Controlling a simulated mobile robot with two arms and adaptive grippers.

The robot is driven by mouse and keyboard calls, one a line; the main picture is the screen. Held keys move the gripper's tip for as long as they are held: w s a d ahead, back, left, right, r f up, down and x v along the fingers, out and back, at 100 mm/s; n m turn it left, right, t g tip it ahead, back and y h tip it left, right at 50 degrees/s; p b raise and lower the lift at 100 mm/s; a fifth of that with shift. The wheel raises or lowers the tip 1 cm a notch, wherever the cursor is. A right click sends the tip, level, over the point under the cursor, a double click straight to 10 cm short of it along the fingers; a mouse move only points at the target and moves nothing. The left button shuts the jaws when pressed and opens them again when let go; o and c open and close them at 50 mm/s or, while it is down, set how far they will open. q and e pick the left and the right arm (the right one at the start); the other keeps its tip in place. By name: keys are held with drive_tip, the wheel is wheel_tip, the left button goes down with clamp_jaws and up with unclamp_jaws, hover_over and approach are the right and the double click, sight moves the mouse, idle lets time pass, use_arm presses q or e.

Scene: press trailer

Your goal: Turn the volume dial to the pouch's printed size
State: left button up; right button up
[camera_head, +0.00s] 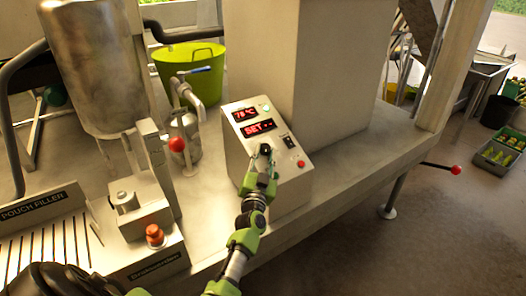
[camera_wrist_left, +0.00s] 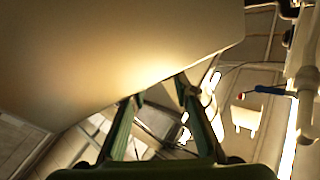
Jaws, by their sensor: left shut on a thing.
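A pale control box (camera_head: 284,198) stands on the counter with a sloped panel. Its upper red display (camera_head: 244,114) appears to read 78 °C, and the lower display (camera_head: 259,128) reads SET with dashes. My left gripper (camera_head: 264,156) is at the panel below the displays, shut on the black dial (camera_head: 265,148). The fingers hide most of the dial, so its pointer and scale cannot be read. In the left wrist view the two fingers (camera_wrist_left: 160,92) show, but the dial is not clear between them. No pouch with a printed size is visible. My right gripper is not in view.
A black switch (camera_head: 288,142) and a red button (camera_head: 301,163) sit right of the dial. The pouch filler (camera_head: 35,212) and a red-knobbed valve (camera_head: 177,144) stand to the left. A green tub (camera_head: 190,68) is behind. The counter right of the box is clear.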

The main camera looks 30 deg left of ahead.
use_arm(q)
drive_tip(key=shift+w+d+f+n+g+y, duration=0.1)
drive_tip(key=shift+d+n+g+y, duration=0.1)
drive_tip(key=shift+n+g+y, duration=0.7)
drive_tip(key=shift+n+t+y, duration=0.3)
drive_tip(key=shift+y, duration=0.3)
drive_tip(key=o, duration=1.1)
